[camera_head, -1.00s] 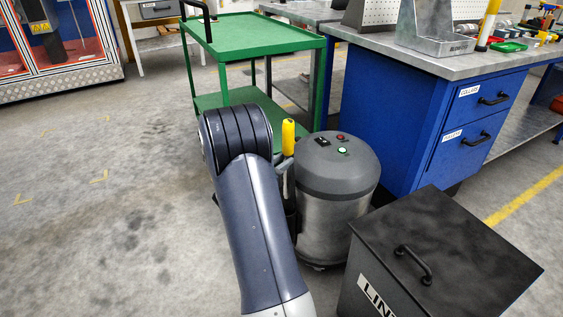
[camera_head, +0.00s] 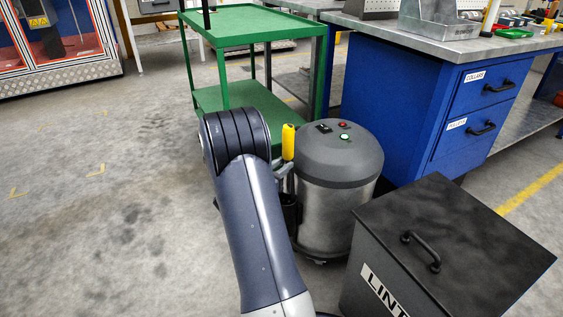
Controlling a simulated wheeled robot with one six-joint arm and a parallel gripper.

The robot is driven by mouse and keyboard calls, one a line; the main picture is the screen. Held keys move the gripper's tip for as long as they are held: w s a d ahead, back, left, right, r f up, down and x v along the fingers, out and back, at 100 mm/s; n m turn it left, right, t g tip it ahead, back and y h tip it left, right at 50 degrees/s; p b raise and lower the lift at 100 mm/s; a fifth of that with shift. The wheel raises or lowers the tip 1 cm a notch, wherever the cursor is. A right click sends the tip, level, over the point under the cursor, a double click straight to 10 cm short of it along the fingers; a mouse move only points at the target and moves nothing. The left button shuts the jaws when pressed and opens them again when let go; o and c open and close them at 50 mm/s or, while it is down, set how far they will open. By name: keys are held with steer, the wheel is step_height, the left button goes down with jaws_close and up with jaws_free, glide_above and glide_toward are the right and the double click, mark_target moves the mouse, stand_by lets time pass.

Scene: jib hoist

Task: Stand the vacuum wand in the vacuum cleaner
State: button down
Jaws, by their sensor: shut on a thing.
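The vacuum cleaner (camera_head: 335,215) is a steel drum with a dark grey lid, a red button and a lit green button. The vacuum wand's yellow handle (camera_head: 288,142) stands upright at the drum's left side. My gripper (camera_head: 284,171) shows only in part behind my arm and is shut on the wand just below the yellow handle. A black part (camera_head: 291,208) shows at the drum's left side below the gripper. The wand's lower end is hidden, so I cannot tell whether it sits in a holder.
A dark lidded bin (camera_head: 455,250) stands close at the right front. A blue drawer cabinet (camera_head: 415,110) with a steel top is behind the vacuum. A green cart (camera_head: 255,28) stands behind my arm. The floor at left is clear.

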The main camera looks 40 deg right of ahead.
step_height(320, 180, down, 7)
stand_by(0.8)
steer(key=c, duration=1.1)
jaws_free()
steer(key=a+p, duration=0.1)
steer(key=a, duration=0.6)
steer(key=s+a+p, duration=0.1)
steer(key=a, duration=0.2)
steer(key=shift+a+p, duration=0.3)
steer(key=shift+a, duration=0.1)
